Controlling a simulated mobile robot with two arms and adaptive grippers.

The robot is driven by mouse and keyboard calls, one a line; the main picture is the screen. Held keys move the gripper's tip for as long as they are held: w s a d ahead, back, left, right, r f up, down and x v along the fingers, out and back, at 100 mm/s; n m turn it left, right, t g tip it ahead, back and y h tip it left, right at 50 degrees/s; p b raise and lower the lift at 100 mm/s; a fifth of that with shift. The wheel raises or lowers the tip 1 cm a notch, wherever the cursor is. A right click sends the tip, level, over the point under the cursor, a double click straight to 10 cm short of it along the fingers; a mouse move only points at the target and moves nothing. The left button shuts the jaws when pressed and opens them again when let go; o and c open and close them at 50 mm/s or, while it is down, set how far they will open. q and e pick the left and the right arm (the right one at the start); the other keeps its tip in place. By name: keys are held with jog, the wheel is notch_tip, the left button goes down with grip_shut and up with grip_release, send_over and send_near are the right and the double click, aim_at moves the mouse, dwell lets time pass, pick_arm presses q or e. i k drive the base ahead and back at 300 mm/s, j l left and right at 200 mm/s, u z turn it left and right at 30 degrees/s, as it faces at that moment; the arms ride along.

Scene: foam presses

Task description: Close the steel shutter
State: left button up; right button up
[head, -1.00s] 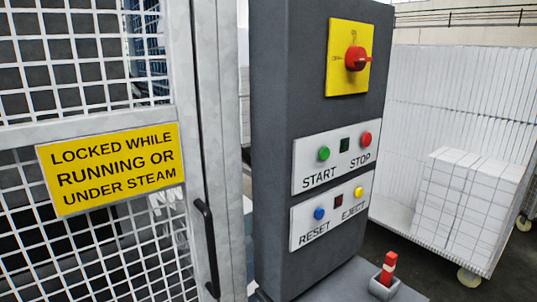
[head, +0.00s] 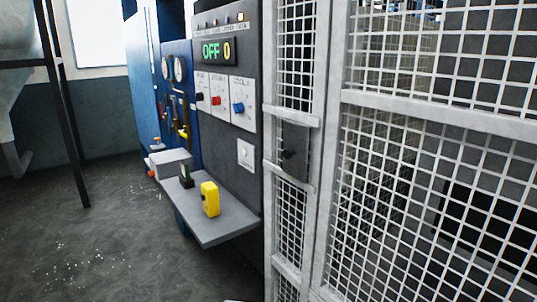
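I see no steel shutter that I can make out for certain. A white mesh guard (head: 333,190) fills the right side of the head view, and dark machine parts show through it. Neither of my grippers is in view.
A grey shelf (head: 232,230) juts out below the panel and holds a yellow device (head: 210,198). Blue cabinets with gauges (head: 180,68) stand behind.

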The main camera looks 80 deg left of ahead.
aim_at(296, 136)
jog(key=u, duration=2.45)
jog(key=i+j, duration=0.05)
